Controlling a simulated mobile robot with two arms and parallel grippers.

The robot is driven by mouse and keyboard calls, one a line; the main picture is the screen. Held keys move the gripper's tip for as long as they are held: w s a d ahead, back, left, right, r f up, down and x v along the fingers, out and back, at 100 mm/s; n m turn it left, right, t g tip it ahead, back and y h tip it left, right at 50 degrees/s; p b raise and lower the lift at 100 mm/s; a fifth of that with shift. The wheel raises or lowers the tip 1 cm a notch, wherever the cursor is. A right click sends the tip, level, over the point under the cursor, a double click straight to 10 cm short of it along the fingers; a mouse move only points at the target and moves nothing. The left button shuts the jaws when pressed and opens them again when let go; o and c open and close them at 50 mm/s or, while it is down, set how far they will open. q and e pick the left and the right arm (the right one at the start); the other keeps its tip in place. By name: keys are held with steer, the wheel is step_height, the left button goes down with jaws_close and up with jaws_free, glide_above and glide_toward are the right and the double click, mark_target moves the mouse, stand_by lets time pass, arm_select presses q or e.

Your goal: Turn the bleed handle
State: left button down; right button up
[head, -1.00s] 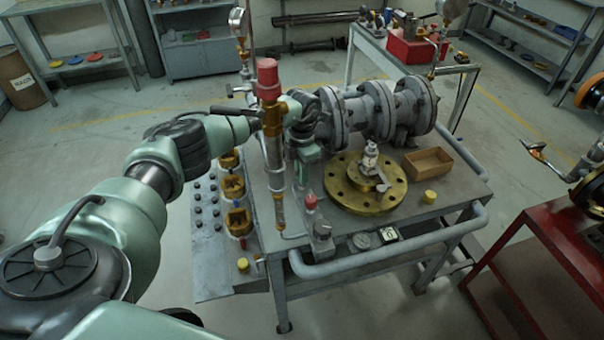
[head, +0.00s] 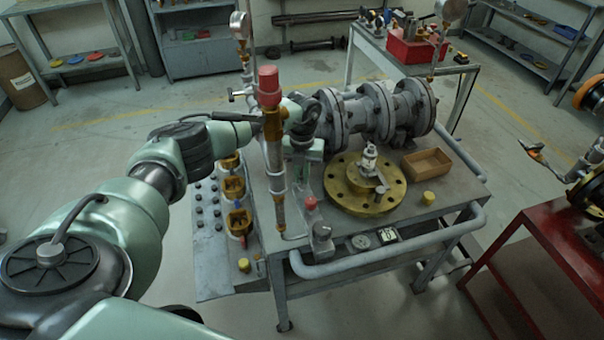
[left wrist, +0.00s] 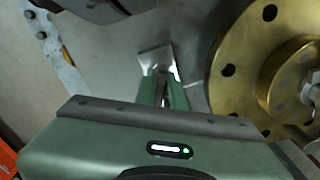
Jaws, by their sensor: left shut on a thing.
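My left gripper (head: 301,176) points down over the grey bench, just behind the brass relief valve (head: 273,135) with the red cap, which partly hides it. In the left wrist view its two green fingers (left wrist: 162,92) are close together on a small flat silver piece (left wrist: 155,58), which I take to be the bleed handle. The handle cannot be made out clearly in the head view. A brass flange (head: 346,190) stands right of the gripper, apart from it; it also shows in the left wrist view (left wrist: 246,75). My right gripper is not in view.
The grey flanged valve body (head: 376,110) lies behind the gripper. A small red-topped fitting (head: 311,203) stands close in front. A wooden box (head: 427,162) and a yellow cap (head: 428,198) sit at the right. A panel of knobs (head: 208,215) is at the left.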

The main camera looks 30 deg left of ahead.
mark_target(302, 171)
arm_select(q)
steer(key=n+p, duration=0.1)
steer(key=n, duration=0.3)
steer(key=shift+w+r, duration=0.1)
steer(key=shift+r, duration=0.05)
steer(key=shift+n+p, duration=0.5)
steer(key=shift+n, duration=0.7)
steer(key=c, duration=1.4)
jaws_free()
step_height(302, 171, up, 8)
steer(key=shift+f+b, duration=0.15)
steer(key=shift+b, duration=0.6)
